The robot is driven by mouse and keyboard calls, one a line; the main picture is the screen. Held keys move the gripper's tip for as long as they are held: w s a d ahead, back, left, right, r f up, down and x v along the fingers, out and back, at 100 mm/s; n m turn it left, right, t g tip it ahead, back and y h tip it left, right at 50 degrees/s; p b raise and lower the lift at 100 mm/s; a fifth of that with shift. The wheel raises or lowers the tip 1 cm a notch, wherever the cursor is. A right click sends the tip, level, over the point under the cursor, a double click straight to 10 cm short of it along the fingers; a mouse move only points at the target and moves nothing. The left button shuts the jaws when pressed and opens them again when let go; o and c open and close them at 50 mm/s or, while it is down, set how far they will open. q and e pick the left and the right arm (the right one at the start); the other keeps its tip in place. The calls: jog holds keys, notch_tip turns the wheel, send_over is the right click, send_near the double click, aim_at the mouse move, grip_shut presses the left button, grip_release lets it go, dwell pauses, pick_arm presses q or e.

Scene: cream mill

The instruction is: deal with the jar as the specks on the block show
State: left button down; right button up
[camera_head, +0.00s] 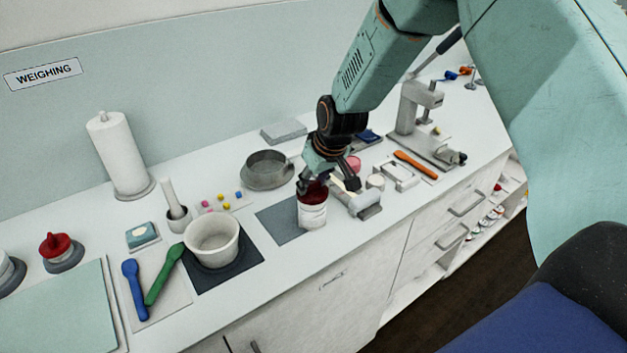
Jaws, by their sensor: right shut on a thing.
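A white jar with a dark red upper part (313,216) and a printed label is at the right edge of a grey mat (275,226). My right gripper (313,187) comes down from above and is shut on the top of the jar, hiding part of it. I cannot tell if the jar's base touches the counter. A small pale block with a teal top (142,235) lies at the left; no specks can be made out on it. Several pink, yellow and blue dots lie on a pale piece (226,201) behind the white pot. My left gripper is not in view.
A white pot (212,241) stands on a dark mat left of the jar. A grey dish (266,168) is behind it. A pale tool (361,202) lies close on the right. A blue spoon (134,290) and green spoon (164,274) lie at left.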

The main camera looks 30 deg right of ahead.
jog(key=shift+f, duration=0.15)
jog(key=shift+s+a, duration=0.1)
dwell(0.4)
jog(key=shift+s+f, duration=0.15)
jog(key=shift+f, duration=0.05)
jog(key=shift+o, duration=0.2)
jog(key=shift+s+a+f+b, duration=0.1)
jog(key=shift+s+f+b, duration=0.15)
jog(key=shift+f+b, duration=0.2)
jog(key=shift+o, duration=0.2)
dwell(0.3)
jog(key=o, duration=0.5)
jog(key=shift+c, duration=0.2)
jog(key=o, duration=0.4)
jog(key=shift+w+f, duration=0.1)
jog(key=shift+w, duration=0.25)
